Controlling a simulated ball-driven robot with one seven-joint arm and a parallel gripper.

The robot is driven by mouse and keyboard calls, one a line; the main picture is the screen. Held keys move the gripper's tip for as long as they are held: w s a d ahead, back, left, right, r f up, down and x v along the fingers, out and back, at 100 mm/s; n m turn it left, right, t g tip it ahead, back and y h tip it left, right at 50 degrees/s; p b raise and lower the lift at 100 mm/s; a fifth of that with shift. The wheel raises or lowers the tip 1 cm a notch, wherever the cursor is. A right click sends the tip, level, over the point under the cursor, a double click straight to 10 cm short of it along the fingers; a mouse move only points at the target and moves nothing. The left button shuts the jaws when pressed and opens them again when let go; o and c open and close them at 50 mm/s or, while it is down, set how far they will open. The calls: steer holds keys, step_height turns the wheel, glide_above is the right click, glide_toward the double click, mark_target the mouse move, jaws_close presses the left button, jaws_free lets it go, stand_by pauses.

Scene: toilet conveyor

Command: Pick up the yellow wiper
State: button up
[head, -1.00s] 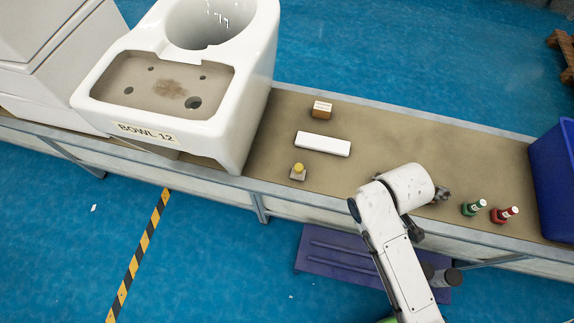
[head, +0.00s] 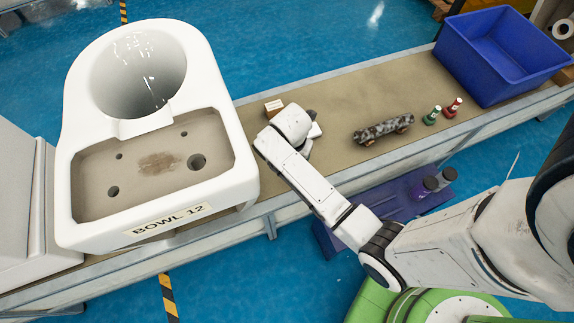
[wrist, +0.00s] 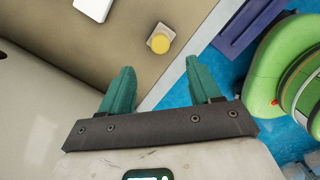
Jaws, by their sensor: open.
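The only yellow piece I see, likely the yellow wiper (wrist: 160,41), has a round yellow top on a small grey square base. In the wrist view it stands on the tan conveyor belt near the edge, beyond my fingertips and roughly between them. My gripper (wrist: 160,70) is open and empty, its two teal fingers apart. In the head view my forearm hides the yellow piece, and the fingers do not show there.
A white toilet bowl (head: 215,165) stands left of my arm. A white block (wrist: 94,8), a small box (head: 274,107), a speckled roller (head: 383,129), green (head: 432,115) and red (head: 452,107) bottles and a blue crate (head: 505,85) are along the belt (head: 345,95).

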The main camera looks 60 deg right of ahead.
steer(key=f, duration=0.3)
steer(key=d+f+b, duration=0.1)
steer(key=f, duration=0.6)
steer(key=shift+w+d+f+b, duration=0.15)
steer(key=shift+d+b, duration=0.1)
steer(key=shift+b, duration=0.15)
steer(key=shift+c, duration=0.4)
steer(key=c, duration=1.1)
